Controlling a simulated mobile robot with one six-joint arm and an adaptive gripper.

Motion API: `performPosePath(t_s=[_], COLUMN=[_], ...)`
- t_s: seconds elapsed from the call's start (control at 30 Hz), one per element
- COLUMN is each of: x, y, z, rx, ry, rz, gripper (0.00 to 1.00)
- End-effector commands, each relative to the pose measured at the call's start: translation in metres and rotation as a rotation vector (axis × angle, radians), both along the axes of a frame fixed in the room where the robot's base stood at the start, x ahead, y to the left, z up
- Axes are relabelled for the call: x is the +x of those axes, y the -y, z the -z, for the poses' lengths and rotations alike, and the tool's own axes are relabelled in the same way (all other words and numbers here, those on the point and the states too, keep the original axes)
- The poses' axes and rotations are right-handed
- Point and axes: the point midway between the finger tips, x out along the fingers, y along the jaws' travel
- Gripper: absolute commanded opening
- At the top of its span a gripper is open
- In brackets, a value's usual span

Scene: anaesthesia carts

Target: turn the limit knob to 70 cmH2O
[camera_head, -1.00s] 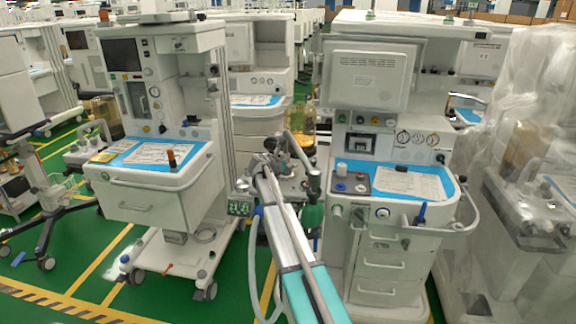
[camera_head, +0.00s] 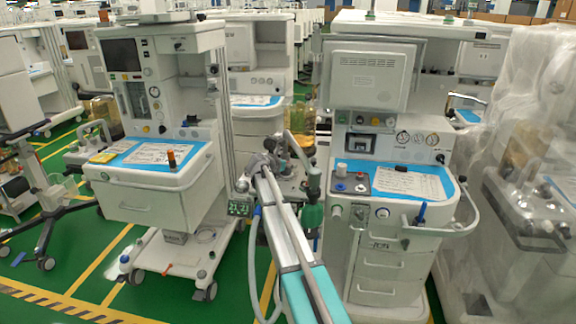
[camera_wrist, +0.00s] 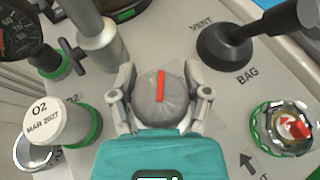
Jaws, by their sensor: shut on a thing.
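In the wrist view a round grey knob (camera_wrist: 152,108) with a red pointer line sits between my gripper's fingers. The line points almost straight up in the picture, leaning slightly right. My gripper (camera_wrist: 163,97) is shut on this knob, one finger on its left side and one on its right. No pressure scale or number around the knob is readable here. In the head view my arm reaches to the unit between the two carts, and the knob is too small to make out there.
A black lever (camera_wrist: 230,58) beside VENT and BAG labels stands right of the knob. A white cap marked O2 (camera_wrist: 57,120) and a pressure gauge (camera_wrist: 20,32) are at left. A metal fitting with red and green parts (camera_wrist: 288,130) is at lower right.

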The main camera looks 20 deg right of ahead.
Motion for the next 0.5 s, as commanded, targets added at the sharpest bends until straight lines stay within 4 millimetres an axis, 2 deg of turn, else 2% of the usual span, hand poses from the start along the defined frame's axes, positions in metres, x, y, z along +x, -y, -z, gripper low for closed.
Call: performPosePath(t_s=[0.27,0.5], x=[0.0023,0.0016], y=[-0.0006,0.0007], z=[0.0,-0.0001], rx=[0.0,0.001], ry=[0.001,0.001], rz=[0.074,0.237], gripper=[0.15,0.15])
